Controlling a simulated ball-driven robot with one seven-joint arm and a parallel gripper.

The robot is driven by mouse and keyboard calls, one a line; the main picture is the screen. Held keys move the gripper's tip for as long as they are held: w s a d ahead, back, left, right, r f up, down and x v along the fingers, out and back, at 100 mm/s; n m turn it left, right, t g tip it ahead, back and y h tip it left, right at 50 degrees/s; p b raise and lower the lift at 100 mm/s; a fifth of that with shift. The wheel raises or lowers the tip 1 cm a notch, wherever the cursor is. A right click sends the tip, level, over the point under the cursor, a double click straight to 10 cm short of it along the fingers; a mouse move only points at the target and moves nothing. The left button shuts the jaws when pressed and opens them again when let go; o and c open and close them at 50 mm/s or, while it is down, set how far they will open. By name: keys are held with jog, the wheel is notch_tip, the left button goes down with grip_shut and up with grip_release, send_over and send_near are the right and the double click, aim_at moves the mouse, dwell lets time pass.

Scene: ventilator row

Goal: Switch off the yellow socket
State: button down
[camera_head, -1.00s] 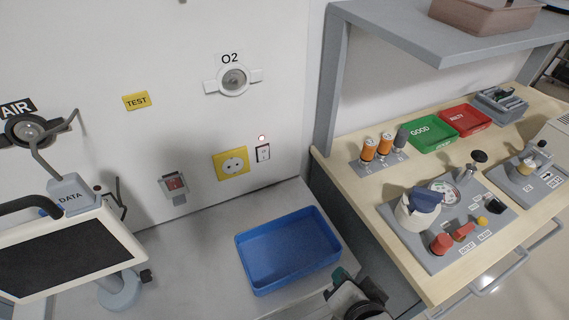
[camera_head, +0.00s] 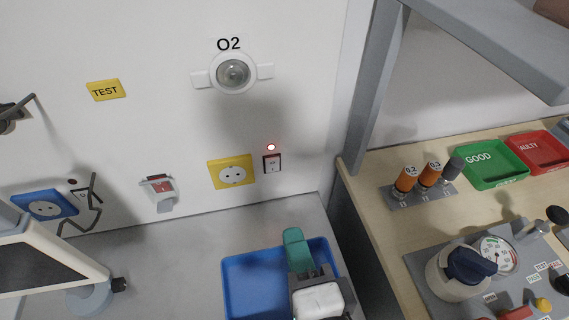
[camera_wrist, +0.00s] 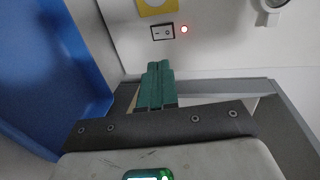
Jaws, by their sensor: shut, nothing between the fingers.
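The yellow socket (camera_head: 231,172) is on the white wall, left of a small rocker switch (camera_head: 272,163) in a dark frame. A red light (camera_head: 271,147) glows just above the switch. In the wrist view the switch (camera_wrist: 163,32) has the lit red light (camera_wrist: 184,29) to its right, and the yellow socket (camera_wrist: 157,6) is cut by the top edge. My gripper (camera_head: 293,236) has green fingers and is over the blue tray, below the switch and apart from it. In the wrist view its fingers (camera_wrist: 158,68) are together and empty, pointing toward the wall under the switch.
The blue tray (camera_head: 229,290) lies on the grey surface under my gripper. A grey post (camera_head: 378,85) and the wooden bench (camera_head: 375,215) stand to the right. A blue socket (camera_head: 45,204) and a red-fronted wall box (camera_head: 160,188) are to the left. The wall around the switch is clear.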

aim_at(273, 164)
jog(key=shift+w, duration=0.15)
jog(key=p+x, duration=0.1)
jog(key=x, duration=0.3)
jog(key=p+x, duration=0.1)
jog(key=x, duration=0.4)
jog(key=r+p+x, duration=0.1)
jog(key=x, duration=0.3)
jog(key=shift+w+a+p, duration=0.1)
jog(key=shift+w+p, duration=0.2)
jog(key=shift+w, duration=0.05)
jog(key=shift+w+r+p, duration=0.2)
jog(key=shift+r+p, duration=0.2)
jog(key=shift+p, duration=0.25)
jog(key=shift+f+g, duration=0.25)
jog(key=shift+g, duration=0.05)
